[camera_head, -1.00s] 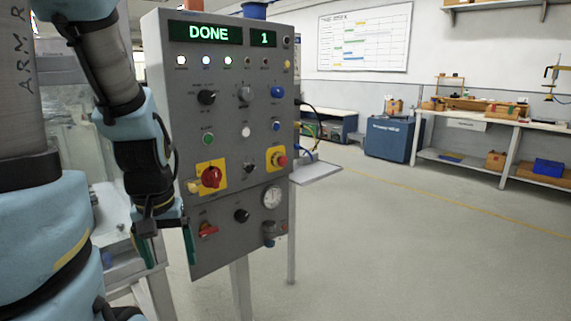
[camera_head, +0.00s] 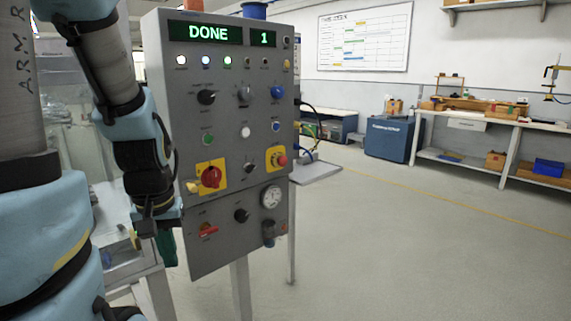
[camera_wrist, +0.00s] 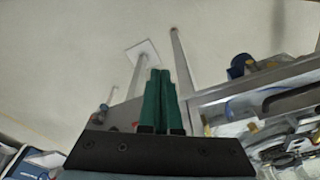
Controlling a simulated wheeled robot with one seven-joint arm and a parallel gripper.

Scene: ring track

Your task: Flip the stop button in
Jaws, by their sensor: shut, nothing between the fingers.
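The grey control panel (camera_head: 225,120) stands upright at centre left, its display reading DONE and 1. A red mushroom-shaped button (camera_head: 282,160) sticks out from a yellow plate at the panel's right side. A larger red knob (camera_head: 210,177) sits on another yellow plate at the lower left; I cannot read the labels on either. My gripper (camera_head: 167,248) points down at the panel's lower left edge, apart from the red button. Its green fingers are together and empty, as the wrist view (camera_wrist: 161,100) also shows. The wrist view does not clearly show the red button.
The panel carries several other knobs, lamps and a gauge (camera_head: 271,196). A small grey shelf (camera_head: 317,172) juts out to its right. A blue cabinet (camera_head: 390,138) and workbench (camera_head: 480,118) stand behind. The floor at right is clear.

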